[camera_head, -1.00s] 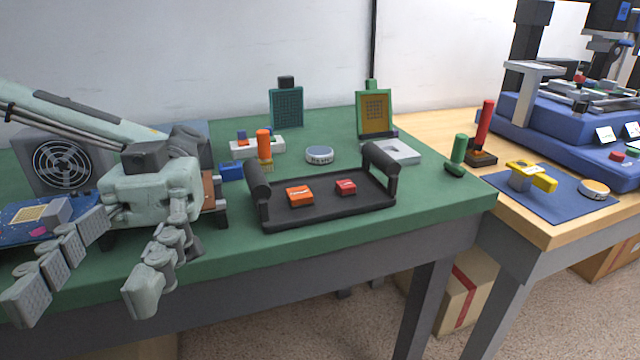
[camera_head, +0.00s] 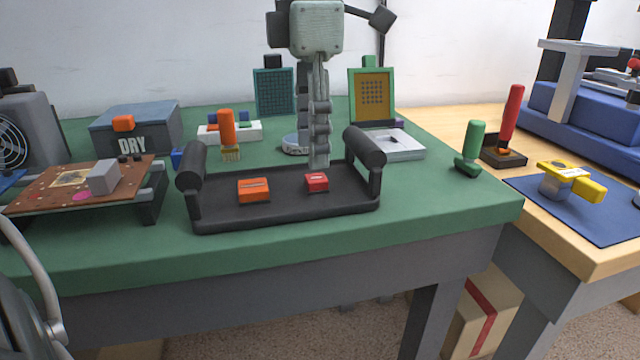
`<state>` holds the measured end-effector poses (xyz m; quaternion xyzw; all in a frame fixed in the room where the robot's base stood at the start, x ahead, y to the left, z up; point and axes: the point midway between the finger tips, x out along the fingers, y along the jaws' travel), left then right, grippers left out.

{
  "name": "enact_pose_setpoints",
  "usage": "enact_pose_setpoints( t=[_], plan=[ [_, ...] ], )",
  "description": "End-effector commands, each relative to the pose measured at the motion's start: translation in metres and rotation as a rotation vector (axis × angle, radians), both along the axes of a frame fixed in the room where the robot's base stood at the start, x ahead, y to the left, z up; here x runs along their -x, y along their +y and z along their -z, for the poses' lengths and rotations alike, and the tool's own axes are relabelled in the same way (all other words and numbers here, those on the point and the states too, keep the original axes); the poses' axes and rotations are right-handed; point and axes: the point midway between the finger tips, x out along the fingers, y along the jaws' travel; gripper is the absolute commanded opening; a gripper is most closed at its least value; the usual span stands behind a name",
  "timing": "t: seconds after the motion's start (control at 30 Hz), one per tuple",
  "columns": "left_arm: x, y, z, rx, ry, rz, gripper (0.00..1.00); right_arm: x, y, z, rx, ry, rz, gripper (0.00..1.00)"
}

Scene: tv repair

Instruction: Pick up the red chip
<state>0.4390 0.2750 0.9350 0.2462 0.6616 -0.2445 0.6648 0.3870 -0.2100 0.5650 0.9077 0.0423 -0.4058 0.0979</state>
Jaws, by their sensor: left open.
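The red chip (camera_head: 316,184) is a small red block with a pale mark on top. It lies on the right half of the black tray (camera_head: 285,213), which has a thick upright handle at each end. My left gripper (camera_head: 318,156) hangs fingers-down from the top of the view, with its fingertips just above and behind the chip. The fingers line up edge-on, so the gap between them is hidden. It is open, and nothing shows held. I cannot tell whether a fingertip touches the chip. My right gripper is not in view.
An orange chip (camera_head: 253,190) lies left of the red one in the tray. A brown circuit board (camera_head: 40,200) on a stand is at left. A round white-rimmed tin (camera_head: 295,145) is partly behind the fingers. A green-handled tool (camera_head: 470,148) stands right. Green table is clear in front.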

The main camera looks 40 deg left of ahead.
Motion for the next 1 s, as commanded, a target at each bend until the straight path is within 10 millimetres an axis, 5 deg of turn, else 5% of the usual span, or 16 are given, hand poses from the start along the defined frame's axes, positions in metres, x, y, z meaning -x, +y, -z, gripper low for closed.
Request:
enact_pose_setpoints(
  t=[0.3, 0.53, 0.9, 1.0],
  plan=[
    [-0.001, 0.002, 0.045, 0.001, 0.005, -0.003, 0.50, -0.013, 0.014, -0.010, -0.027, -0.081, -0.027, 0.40],
    [-0.002, 0.001, 0.047, 0.002, 0.003, -0.004, 0.50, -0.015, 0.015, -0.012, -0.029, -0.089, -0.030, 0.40],
    [-0.002, 0.001, 0.047, 0.001, 0.003, -0.004, 0.06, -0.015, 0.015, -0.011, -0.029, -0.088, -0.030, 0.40],
    [-0.002, 0.001, 0.047, 0.001, 0.003, -0.004, 0.05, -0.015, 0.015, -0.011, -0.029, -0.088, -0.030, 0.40]
  ],
)
